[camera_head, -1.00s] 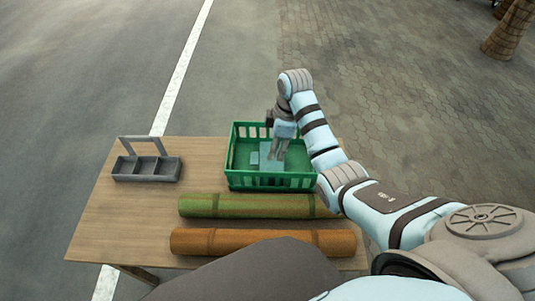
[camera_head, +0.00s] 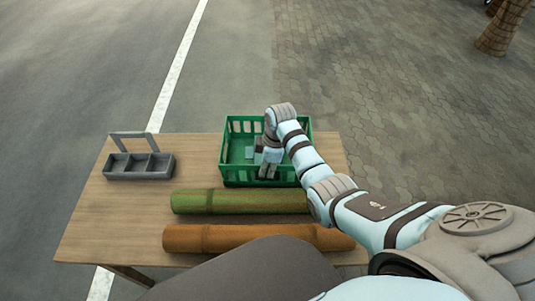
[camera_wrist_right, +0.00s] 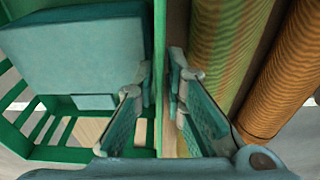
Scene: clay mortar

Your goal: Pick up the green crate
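The green crate (camera_head: 235,176) stands upright on the wooden table, at its back right. Its wall (camera_wrist_right: 160,30) with the green rim shows in the right wrist view. A pale teal block (camera_wrist_right: 70,50) lies inside it. My right gripper (camera_head: 268,172) points down at the crate's near wall. In the right wrist view the gripper (camera_wrist_right: 163,75) is open around that wall, one finger inside the crate and one outside, with a gap beside the outer finger. My left gripper is not in view.
A green bamboo-like log (camera_head: 240,202) lies close in front of the crate, with an orange-brown log (camera_head: 255,238) nearer. A grey divided tray with a handle (camera_head: 140,172) stands to the left. The wooden table (camera_head: 110,220) has free room at its left.

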